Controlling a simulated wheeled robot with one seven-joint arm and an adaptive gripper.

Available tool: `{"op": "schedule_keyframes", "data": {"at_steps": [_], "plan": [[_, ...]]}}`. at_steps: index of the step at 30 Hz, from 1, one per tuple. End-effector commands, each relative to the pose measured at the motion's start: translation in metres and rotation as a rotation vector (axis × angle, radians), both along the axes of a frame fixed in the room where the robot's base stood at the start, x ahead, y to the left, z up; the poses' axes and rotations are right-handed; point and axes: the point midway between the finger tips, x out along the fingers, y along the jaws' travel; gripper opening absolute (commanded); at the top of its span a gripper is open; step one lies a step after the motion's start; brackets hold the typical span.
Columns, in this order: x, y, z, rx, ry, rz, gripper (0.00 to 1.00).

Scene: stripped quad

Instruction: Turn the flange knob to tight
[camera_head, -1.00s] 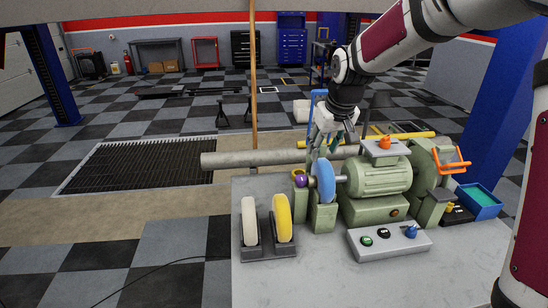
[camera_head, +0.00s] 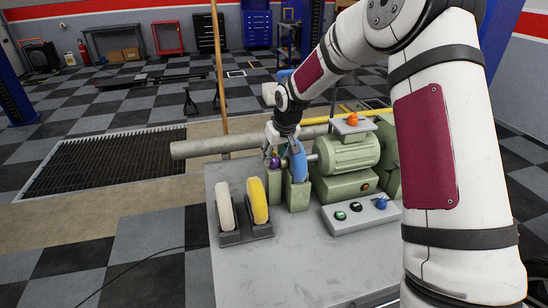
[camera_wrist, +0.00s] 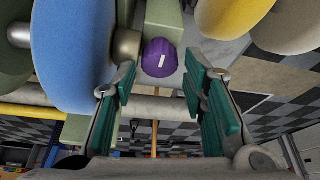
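The flange knob appears to be the small purple knob (camera_head: 275,161) at the left end of the grinder shaft, beside the blue wheel (camera_head: 299,163). In the wrist view the purple knob (camera_wrist: 159,58) carries a short white mark, nearly upright in the picture. My gripper (camera_head: 277,146) is at the knob, coming from above and behind. In the wrist view my gripper (camera_wrist: 161,76) is open, with one green-padded finger on each side of the knob. A gap shows between the knob and each finger. No tight marking is readable.
The blue wheel stands close beside my left finger in the wrist view. A rack with a white wheel (camera_head: 226,206) and a yellow wheel (camera_head: 257,200) is left of the knob. A control box (camera_head: 361,214) sits in front of the green motor (camera_head: 347,154). A grey pipe (camera_head: 215,146) runs behind.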

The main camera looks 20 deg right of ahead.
Motion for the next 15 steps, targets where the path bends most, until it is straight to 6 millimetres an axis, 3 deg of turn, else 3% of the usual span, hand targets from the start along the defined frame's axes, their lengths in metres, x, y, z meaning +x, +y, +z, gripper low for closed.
{"op": "schedule_keyframes", "data": {"at_steps": [6,15], "plan": [[0.007,0.002,-0.017,0.001,0.000,0.000,0.39],[0.008,0.002,-0.018,0.000,-0.001,0.000,0.39]]}}
